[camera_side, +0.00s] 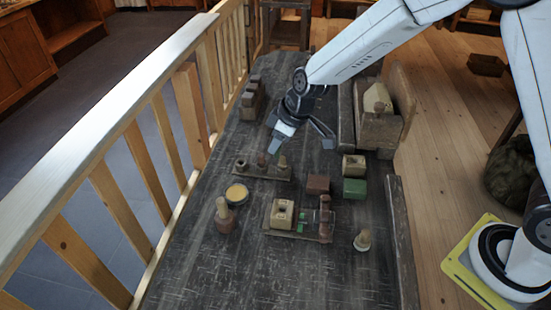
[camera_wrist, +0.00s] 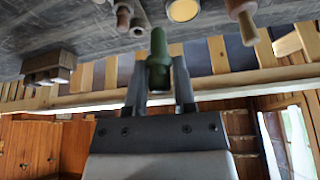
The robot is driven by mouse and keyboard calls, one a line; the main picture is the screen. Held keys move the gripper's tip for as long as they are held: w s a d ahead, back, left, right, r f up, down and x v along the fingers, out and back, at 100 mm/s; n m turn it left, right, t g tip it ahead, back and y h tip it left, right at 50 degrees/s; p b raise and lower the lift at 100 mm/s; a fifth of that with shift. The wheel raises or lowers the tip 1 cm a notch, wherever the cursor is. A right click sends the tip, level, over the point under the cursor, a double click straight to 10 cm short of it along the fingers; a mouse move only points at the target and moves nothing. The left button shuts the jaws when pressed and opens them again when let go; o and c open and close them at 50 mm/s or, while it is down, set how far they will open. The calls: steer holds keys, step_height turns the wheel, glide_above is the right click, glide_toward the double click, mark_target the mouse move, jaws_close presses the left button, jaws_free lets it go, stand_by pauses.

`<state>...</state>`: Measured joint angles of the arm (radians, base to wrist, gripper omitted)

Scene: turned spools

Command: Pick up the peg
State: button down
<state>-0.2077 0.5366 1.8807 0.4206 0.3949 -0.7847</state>
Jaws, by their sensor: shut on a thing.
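My gripper (camera_wrist: 158,84) is shut on a green peg (camera_wrist: 158,58), which sits between the two fingers in the wrist view and sticks out past their tips. In the side view, my gripper (camera_side: 285,131) hangs tilted above the far part of the dark table, and a grey-green end (camera_side: 274,147) shows at its tip. It appears clear of the table and of the small board (camera_side: 246,172) below it, which carries a reddish-brown spool and an olive one.
The dark table (camera_side: 180,265) holds a yellow-topped round tin (camera_side: 237,193), a wooden spool (camera_side: 224,216), a second board with blocks (camera_side: 283,213), red and green blocks (camera_side: 355,189) and a small spool (camera_side: 362,240). A wooden railing (camera_side: 130,133) runs along the left. The table's near part is clear.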

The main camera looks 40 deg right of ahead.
steer(key=shift+s, duration=0.15)
stand_by(0.5)
steer(key=s+a, duration=0.4)
steer(key=s, duration=0.3)
steer(key=shift+s+f, duration=0.4)
steer(key=shift+f, duration=0.05)
steer(key=shift+f, duration=0.2)
steer(key=shift+f, duration=2.9)
steer(key=shift+f, duration=1.35)
stand_by(1.8)
